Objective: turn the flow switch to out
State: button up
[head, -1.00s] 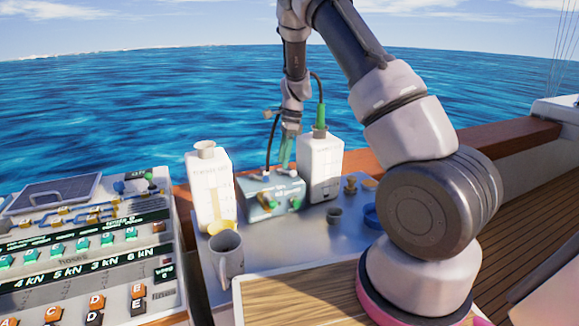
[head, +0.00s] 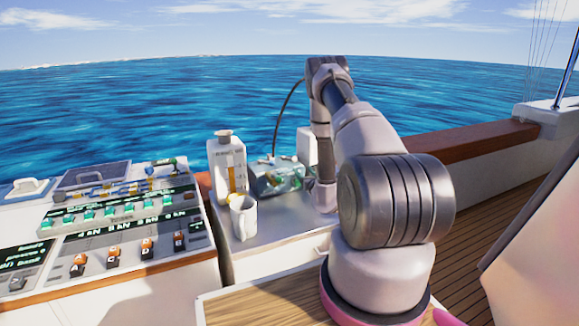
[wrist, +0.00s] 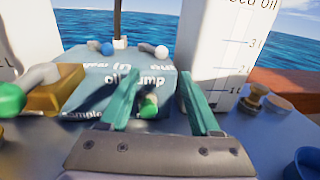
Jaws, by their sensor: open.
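The oil pump box (wrist: 155,80) fills the middle of the wrist view, with "oil pump" on it and "in" and "out" lettering along its upper edge. A green-tipped lever (wrist: 149,106) sticks out of its front, between my fingers in the picture. I cannot tell which is the flow switch. My gripper (wrist: 157,80) is open, its two teal fingers pointing at the box with nothing held. In the head view the box (head: 268,180) shows left of my arm, which partly hides it.
White oil containers stand left (head: 226,165) and right (wrist: 228,60) of the box. A brass block (wrist: 55,98) with a green-ended lever is at the left. Small brass caps (wrist: 262,97) and a blue cup (wrist: 303,163) are at the right. A white mug (head: 243,217) stands in front.

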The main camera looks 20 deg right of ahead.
aim_at(295, 160)
jog(key=w, duration=0.7)
jog(key=w+d, duration=0.1)
jog(key=w, duration=0.2)
jog(key=shift+w+d, duration=0.1)
jog(key=shift+w, duration=0.2)
